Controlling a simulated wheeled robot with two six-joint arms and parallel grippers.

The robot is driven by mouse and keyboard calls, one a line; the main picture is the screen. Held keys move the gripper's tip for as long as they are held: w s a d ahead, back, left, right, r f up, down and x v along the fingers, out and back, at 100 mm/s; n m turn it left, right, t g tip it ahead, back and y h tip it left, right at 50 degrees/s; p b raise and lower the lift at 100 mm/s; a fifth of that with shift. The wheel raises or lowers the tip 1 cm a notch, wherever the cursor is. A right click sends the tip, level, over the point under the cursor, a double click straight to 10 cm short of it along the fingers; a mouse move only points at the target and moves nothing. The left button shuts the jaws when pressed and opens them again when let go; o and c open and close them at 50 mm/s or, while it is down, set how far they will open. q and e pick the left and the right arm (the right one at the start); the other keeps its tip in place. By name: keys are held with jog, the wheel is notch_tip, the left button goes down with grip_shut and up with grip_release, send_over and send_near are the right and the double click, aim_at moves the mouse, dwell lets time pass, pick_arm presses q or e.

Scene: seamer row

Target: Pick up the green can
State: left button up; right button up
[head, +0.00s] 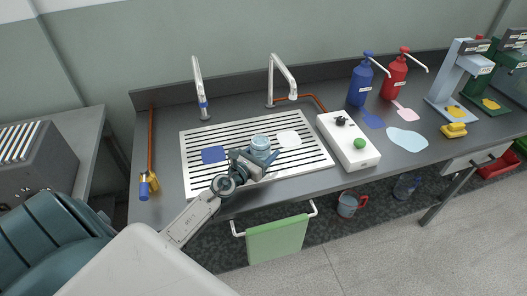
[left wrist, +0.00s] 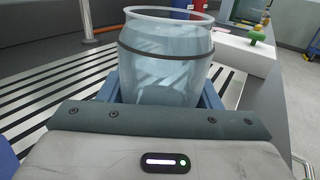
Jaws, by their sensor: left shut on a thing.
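My left gripper (head: 252,165) is shut on a pale blue, see-through jar (head: 260,143) at the slatted drain board. In the left wrist view the jar (left wrist: 165,75) stands upright between the fingers, with a dark band below its wide rim. I cannot tell whether its base touches the board. I see no clear green can in either view. My right gripper is not in view.
The drain board (head: 188,170) has a blue patch (head: 213,155) and a white patch (head: 289,139). A white box (head: 345,150) with a green knob (head: 359,143) stands to the right. Two taps rise behind; a green towel (head: 278,240) hangs in front.

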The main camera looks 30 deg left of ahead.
aim_at(264, 136)
pick_arm(q)
notch_tip(264, 136, up, 8)
jog(key=p, duration=0.7)
jog(key=shift+r+p, duration=0.25)
jog(key=shift+p, duration=0.15)
jog(key=shift+r+p, duration=0.65)
jog(key=shift+f, duration=0.1)
